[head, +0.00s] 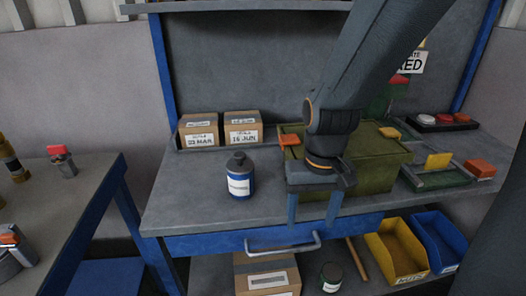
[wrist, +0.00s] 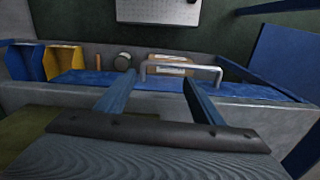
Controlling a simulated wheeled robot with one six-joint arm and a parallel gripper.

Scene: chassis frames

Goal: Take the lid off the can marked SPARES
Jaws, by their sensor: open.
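A blue can (head: 240,188) with a dark lid (head: 238,160) stands upright on the grey workbench, left of my gripper in the head view. Its white label is too small to read. A small dark can (head: 331,277) with a pale label sits on the lower shelf, and it also shows in the wrist view (wrist: 123,62). I cannot tell from the labels which can is marked SPARES. My gripper (head: 312,226) is open and empty, pointing down in front of the bench's front edge. Its two blue fingers (wrist: 159,79) are apart in the wrist view.
A drawer handle (head: 283,244) is close to my fingers. A green box (head: 377,170) stands behind my gripper. Two cartons (head: 200,130) stand at the back. Yellow (head: 396,252) and blue (head: 436,241) bins sit low right. Bench top around the blue can is clear.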

